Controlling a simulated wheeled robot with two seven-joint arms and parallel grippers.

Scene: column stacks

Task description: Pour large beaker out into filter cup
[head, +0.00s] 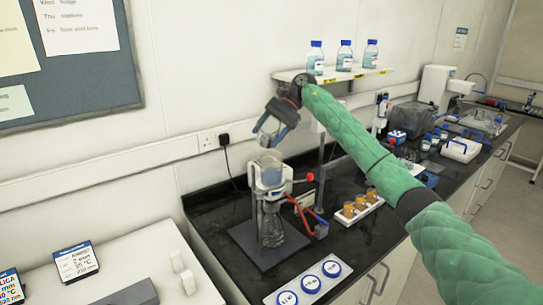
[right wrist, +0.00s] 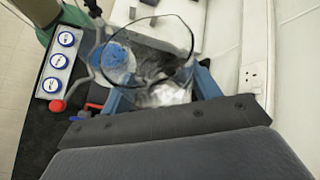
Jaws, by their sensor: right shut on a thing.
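My right gripper (head: 270,132) is above the filter cup at the back of the black bench, tipped downward. In the right wrist view its blue fingers (right wrist: 160,92) are shut around a clear glass beaker (right wrist: 150,20), the large beaker, whose round rim shows beyond them. The beaker is tilted. The filter cup (head: 270,173) is clear with pale blue contents and sits upright in a clamp stand, just below the gripper. In the right wrist view blue contents (right wrist: 115,62) show beside and partly through the beaker glass. I cannot tell whether liquid is flowing. My left gripper is out of view.
A rack of amber jars (head: 360,205) stands right of the stand. A tray of blue-lidded jars (head: 310,284) is at the front edge. A wall shelf (head: 350,75) holds three blue-capped bottles. A red-handled clamp (head: 308,178) juts right of the cup.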

